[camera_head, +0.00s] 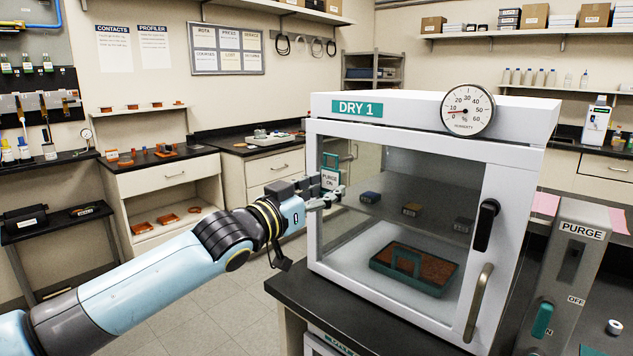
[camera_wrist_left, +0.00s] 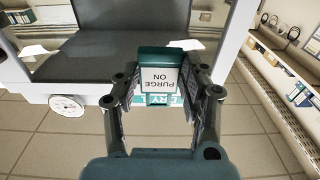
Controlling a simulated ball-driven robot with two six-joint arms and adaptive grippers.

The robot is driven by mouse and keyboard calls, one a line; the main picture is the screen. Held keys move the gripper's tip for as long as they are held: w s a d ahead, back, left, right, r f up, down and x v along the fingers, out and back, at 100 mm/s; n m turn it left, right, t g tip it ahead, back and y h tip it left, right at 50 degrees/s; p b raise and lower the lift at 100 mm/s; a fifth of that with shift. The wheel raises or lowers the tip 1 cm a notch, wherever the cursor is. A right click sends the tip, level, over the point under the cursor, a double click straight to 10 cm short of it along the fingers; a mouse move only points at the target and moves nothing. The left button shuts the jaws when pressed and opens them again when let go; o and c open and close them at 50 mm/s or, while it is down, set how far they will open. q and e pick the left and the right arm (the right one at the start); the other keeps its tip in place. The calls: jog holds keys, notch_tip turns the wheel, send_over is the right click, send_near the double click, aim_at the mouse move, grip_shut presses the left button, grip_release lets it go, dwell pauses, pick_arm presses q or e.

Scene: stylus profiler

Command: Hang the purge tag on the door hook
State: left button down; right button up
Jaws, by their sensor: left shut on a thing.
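The purge tag (camera_head: 330,179) is a teal-framed plate with a white "PURGE ON" face. My left gripper (camera_head: 328,195) is shut on it, with the tag upright at the left edge of the dry cabinet's front. In the left wrist view the tag (camera_wrist_left: 158,79) sits between the two dark fingers (camera_wrist_left: 160,92), its lettering upside down. The cabinet door (camera_head: 410,190) is a white frame with a large window, and it looks closed. I cannot make out the door hook, nor whether the tag touches the door. My right gripper is not in view.
The dry cabinet (camera_head: 390,104) labelled "DRY 1" stands on a black bench (camera_head: 345,312), with a humidity dial (camera_head: 467,108) on top. A purge switch panel (camera_head: 562,280) stands at the right.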

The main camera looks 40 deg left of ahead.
aim_at(330, 189)
pick_arm(q)
jog(key=shift+w, duration=0.1)
dwell(0.7)
dwell(0.4)
jog(key=shift+p, duration=0.45)
jog(key=shift+w+b, duration=0.35)
jog(key=shift+b, duration=0.55)
jog(key=shift+w+d+b, duration=0.15)
jog(key=shift+w+b, duration=0.55)
jog(key=shift+b, duration=1.15)
jog(key=shift+w+b, duration=0.75)
jog(key=shift+b, duration=0.15)
jog(key=shift+w, duration=0.15)
